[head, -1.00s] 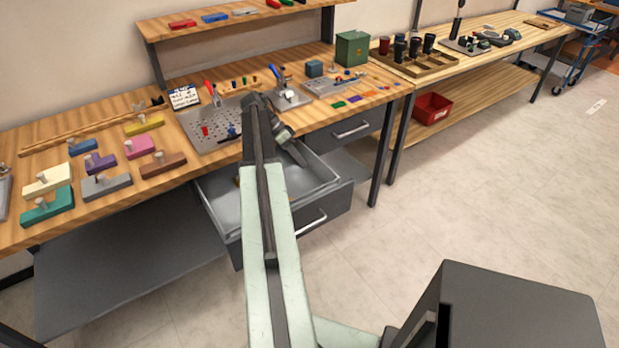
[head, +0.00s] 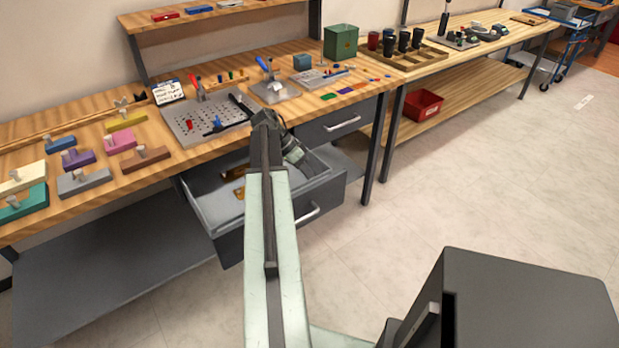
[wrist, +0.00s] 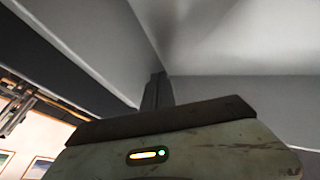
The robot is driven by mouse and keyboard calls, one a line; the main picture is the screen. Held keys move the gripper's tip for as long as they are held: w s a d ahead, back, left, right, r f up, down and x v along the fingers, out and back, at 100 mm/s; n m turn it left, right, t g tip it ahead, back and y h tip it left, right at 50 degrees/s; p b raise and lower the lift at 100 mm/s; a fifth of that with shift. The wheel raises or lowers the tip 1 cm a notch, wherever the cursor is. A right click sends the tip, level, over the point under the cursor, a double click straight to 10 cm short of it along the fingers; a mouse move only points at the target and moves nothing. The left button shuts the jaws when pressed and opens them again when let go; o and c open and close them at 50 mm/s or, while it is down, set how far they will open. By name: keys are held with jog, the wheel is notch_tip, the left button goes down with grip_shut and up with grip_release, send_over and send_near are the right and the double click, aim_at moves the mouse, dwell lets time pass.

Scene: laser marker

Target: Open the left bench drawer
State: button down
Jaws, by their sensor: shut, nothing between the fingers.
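The left bench drawer (head: 332,194) is grey and stands pulled out from under the wooden bench in the head view. Its silver handle (head: 308,215) shows just right of my arm. Brown items lie inside the drawer. My arm crosses over the drawer and hides part of its front and inside. My gripper (head: 298,158) is over or within the open drawer, behind the front panel and apart from the handle. In the wrist view its dark fingers (wrist: 157,92) are together and empty, with grey surfaces close around them. Contact with the drawer cannot be told.
The right drawer (head: 330,132) is shut under the bench top. Fixtures and coloured blocks (head: 120,142) stand on the bench (head: 205,160). A second bench with a red bin (head: 421,104) stands to the right. The floor (head: 480,190) in front is clear.

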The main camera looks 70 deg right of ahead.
aim_at(316, 180)
jog(key=s+a, duration=0.1)
jog(key=s, duration=0.1)
jog(key=s+a, duration=0.2)
jog(key=shift+s+a, duration=0.1)
dwell(0.3)
jog(key=w+d, duration=0.1)
jog(key=w, duration=0.1)
jog(key=w+d+r+p, duration=0.1)
jog(key=w+d, duration=0.1)
jog(key=p+v, duration=0.7)
jog(key=v, duration=0.1)
jog(key=shift+w+a+r, duration=0.3)
